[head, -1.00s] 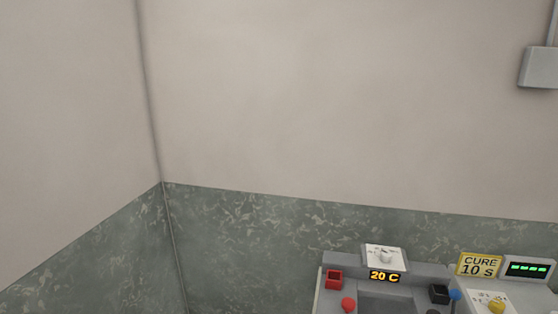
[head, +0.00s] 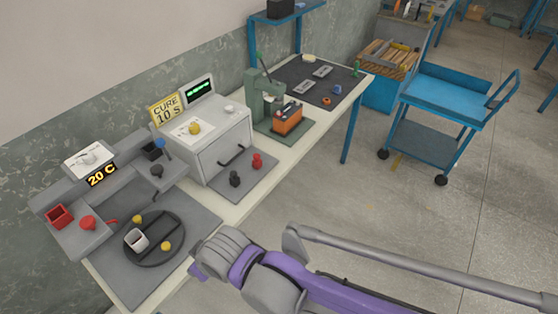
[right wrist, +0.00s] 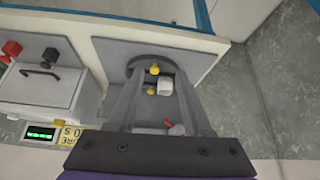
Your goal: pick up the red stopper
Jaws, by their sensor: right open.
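A small red knobbed piece (head: 257,161) stands on the grey mat in front of the drawer-fronted box, beside a similar black piece (head: 234,178). The red one also shows in the right wrist view (right wrist: 11,49). Another red, round-topped piece (head: 88,223) is on the left-hand station; I cannot tell from looks alone which is the stopper. My right gripper (right wrist: 160,76) is open and empty, above the round dark plate, a white cup (right wrist: 165,87) showing between its fingers. In the head view its fingers are mostly hidden behind my purple arm. My left gripper is not in view.
The round dark plate (head: 155,255) carries the cup and yellow pieces. A red open box (head: 60,216) and a black one (head: 152,150) flank the station. The grey box (head: 222,145), green press (head: 262,100) and orange battery (head: 288,118) stand further along. A blue cart (head: 445,95) is at right.

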